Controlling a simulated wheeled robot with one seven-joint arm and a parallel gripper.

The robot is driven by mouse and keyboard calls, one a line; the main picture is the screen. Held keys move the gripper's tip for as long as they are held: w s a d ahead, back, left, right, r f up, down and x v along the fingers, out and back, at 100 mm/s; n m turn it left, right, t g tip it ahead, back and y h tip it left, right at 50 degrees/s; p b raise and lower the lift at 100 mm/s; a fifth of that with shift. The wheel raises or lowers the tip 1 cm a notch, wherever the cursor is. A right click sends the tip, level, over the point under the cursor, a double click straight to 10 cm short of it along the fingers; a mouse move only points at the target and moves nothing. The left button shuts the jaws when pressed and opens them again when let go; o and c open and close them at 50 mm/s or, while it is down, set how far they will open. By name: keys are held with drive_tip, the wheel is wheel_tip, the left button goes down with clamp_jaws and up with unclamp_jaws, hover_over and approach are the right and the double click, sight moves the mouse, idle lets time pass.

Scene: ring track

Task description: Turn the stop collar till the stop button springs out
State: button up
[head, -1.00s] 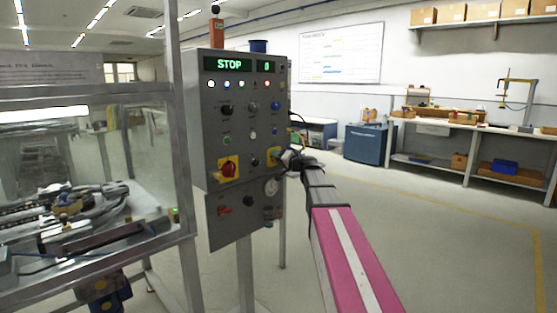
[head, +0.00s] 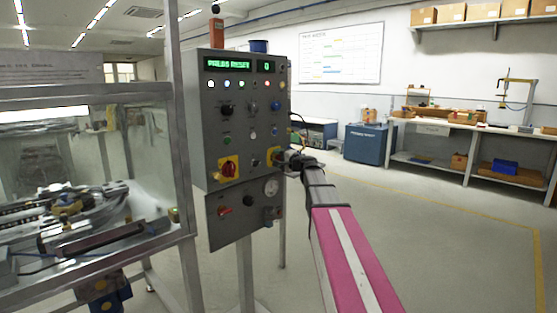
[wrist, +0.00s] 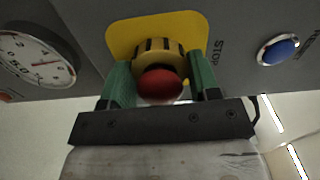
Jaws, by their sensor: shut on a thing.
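The stop button (wrist: 160,86) is a red dome in the wrist view, standing out in front of the stop collar (wrist: 158,52), a yellow ring with dark notches. A yellow plate (wrist: 118,36) marked STOP beside it backs the collar. My gripper (wrist: 159,64) is shut on the collar, one green finger on each side. In the head view my gripper (head: 281,158) is at the right edge of the grey control panel (head: 233,140) and hides the button. The panel's green display (head: 228,64) shows text that seems to end in RESET.
A blue button (wrist: 278,49) and a pressure dial (wrist: 32,58) flank the stop plate. A glazed machine cell (head: 90,160) stands left. The floor to the right is clear.

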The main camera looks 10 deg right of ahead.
idle(0.4)
drive_tip(key=o, duration=0.9)
drive_tip(key=v, duration=1.1)
